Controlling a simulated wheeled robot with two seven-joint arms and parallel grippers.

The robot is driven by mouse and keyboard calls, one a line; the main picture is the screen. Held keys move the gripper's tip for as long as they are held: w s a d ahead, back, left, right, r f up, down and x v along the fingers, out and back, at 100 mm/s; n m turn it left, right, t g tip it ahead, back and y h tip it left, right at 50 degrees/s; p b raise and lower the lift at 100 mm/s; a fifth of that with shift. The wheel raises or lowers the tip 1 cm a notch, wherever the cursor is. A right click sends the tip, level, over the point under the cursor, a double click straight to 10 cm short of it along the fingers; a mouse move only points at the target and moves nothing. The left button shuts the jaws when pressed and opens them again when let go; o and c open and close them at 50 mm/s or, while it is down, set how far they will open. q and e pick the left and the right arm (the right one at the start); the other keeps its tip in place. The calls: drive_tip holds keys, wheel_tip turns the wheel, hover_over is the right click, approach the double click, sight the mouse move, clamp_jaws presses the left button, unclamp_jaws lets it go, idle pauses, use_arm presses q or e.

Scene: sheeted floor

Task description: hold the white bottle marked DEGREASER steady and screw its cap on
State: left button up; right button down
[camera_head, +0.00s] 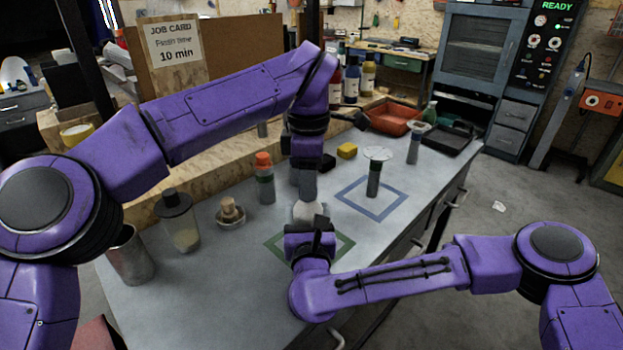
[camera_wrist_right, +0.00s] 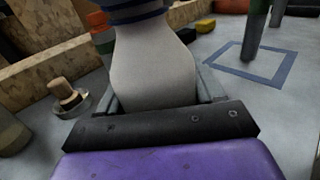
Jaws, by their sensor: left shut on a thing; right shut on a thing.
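The white bottle (camera_head: 308,212) stands over the green outlined square (camera_head: 345,244) on the bench; its DEGREASER marking is not readable. It fills the middle of the right wrist view (camera_wrist_right: 153,65), upright, with blue at its neck (camera_wrist_right: 138,14). My right gripper (camera_head: 310,228) is shut around the bottle's body from the near side. My left gripper (camera_head: 307,190) points down from above, right over the bottle's top. It is shut on the cap, which its fingers mostly hide in the head view. I cannot tell how the cap sits on the neck.
An orange-topped bottle (camera_head: 264,178), a small wooden-knobbed item (camera_head: 231,212), a dark-lidded jar (camera_head: 178,222) and a metal cup (camera_head: 129,258) stand left. A white-topped dark cylinder (camera_head: 374,178) stands in a blue outlined square (camera_head: 348,196). A red tray (camera_head: 393,119) lies behind.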

use_arm(q)
drive_tip(key=m, duration=1.2)
drive_tip(key=o, duration=1.1)
drive_tip(key=shift+s, duration=0.1)
wheel_tip(320, 180, up, 8)
drive_tip(key=shift+f, duration=0.25)
use_arm(e)
drive_tip(key=shift+c, duration=0.4)
unclamp_jaws()
